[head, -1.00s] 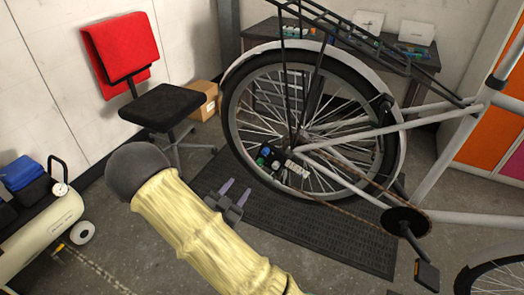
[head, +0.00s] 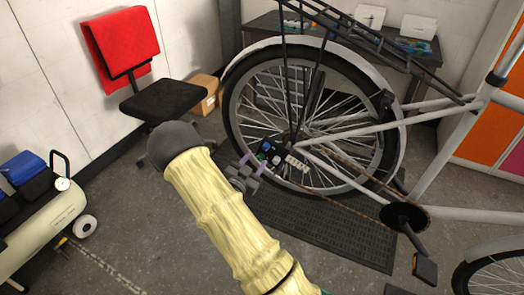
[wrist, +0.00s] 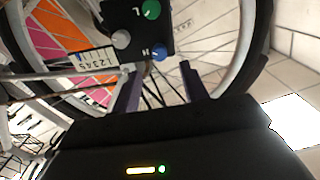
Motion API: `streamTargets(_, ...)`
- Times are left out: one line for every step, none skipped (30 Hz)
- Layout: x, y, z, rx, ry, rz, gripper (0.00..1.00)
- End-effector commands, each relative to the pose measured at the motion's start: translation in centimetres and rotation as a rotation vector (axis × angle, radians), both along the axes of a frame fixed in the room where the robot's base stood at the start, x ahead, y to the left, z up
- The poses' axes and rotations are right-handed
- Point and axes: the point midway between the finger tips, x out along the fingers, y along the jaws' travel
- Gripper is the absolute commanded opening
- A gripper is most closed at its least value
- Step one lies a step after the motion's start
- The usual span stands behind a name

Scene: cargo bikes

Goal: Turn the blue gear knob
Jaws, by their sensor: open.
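The blue gear knob (head: 266,146) is on a small black panel at the bicycle's rear wheel hub. In the wrist view the blue knob (wrist: 160,53), beside the letter H, lies between and just beyond my two fingertips. A green knob (wrist: 151,9) by the letter L and a grey-white knob (wrist: 121,39) share the black panel (wrist: 138,28). My gripper (head: 252,160) is open and empty, just left of and below the panel in the head view. In the wrist view its fingers (wrist: 158,68) show no contact with the knob.
A number strip (wrist: 95,58) sticks out beside the panel. The spoked rear wheel (head: 345,110) and the chain surround it. A black chair with a red cloth (head: 122,40) and an air compressor (head: 50,225) stand left. A dark mat (head: 330,230) lies below.

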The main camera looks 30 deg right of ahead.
Motion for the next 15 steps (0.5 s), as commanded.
streamTargets(0.6, -0.9, 0.1, -0.002, -0.001, -0.003, 0.44)
streamTargets(0.9, -1.3, 0.1, 0.000, -0.002, -0.002, 0.44)
streamTargets(1.3, -1.9, 0.1, 0.000, -0.001, -0.004, 0.44)
streamTargets(1.6, -2.3, 0.1, -0.001, -0.001, -0.003, 0.44)
streamTargets(1.9, -2.7, 0.1, -0.002, 0.000, -0.002, 0.44)
streamTargets(2.3, -3.2, 0.1, -0.002, 0.000, -0.002, 0.44)
streamTargets(2.6, -3.5, 0.1, -0.001, -0.001, -0.002, 0.44)
streamTargets(2.9, -3.8, 0.1, -0.001, 0.001, -0.002, 0.44)
streamTargets(3.2, -4.1, 0.1, -0.001, 0.000, -0.001, 0.44)
streamTargets(3.3, -4.3, 0.1, -0.001, -0.001, 0.000, 0.44)
streamTargets(3.5, -4.5, 0.1, -0.001, -0.001, 0.000, 0.44)
streamTargets(3.6, -4.7, 0.0, 0.000, 0.000, 0.000, 0.44)
streamTargets(3.7, -4.8, 0.0, 0.000, 0.000, 0.000, 0.44)
streamTargets(3.7, -4.8, 0.0, -0.001, 0.001, 0.000, 0.44)
streamTargets(3.8, -4.8, 0.0, -0.001, 0.001, 0.000, 0.44)
